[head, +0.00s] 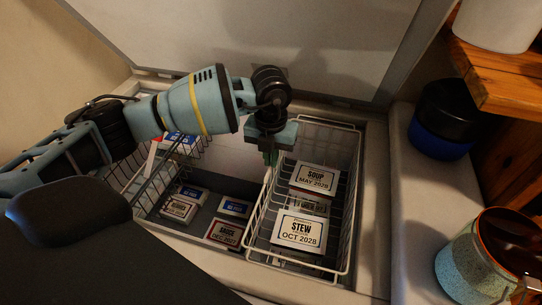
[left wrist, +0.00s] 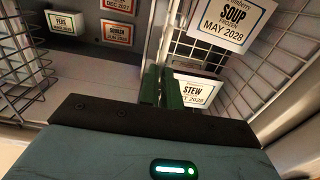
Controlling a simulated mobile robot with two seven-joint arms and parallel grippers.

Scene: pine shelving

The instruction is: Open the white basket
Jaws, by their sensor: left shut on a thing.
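The white wire basket (head: 357,180) hangs at the right side of an open chest freezer and holds several labelled boxes, among them a stew box (head: 300,231) and a soup box (head: 314,178). My left gripper (head: 271,157) points down at the basket's left rim, its fingers shut on that rim. In the left wrist view the green fingers (left wrist: 161,88) are close together at the wire side, with the stew and soup boxes to their right. The exact contact is partly hidden by the fingers. My right gripper is out of view.
A second wire basket (head: 127,187) is at the freezer's left, partly behind my arm. Several boxes, including a sauce box (head: 223,233), lie on the freezer floor. The raised lid (head: 330,50) stands behind. A blue-black jar (head: 441,135) and a speckled pot (head: 468,270) stand right.

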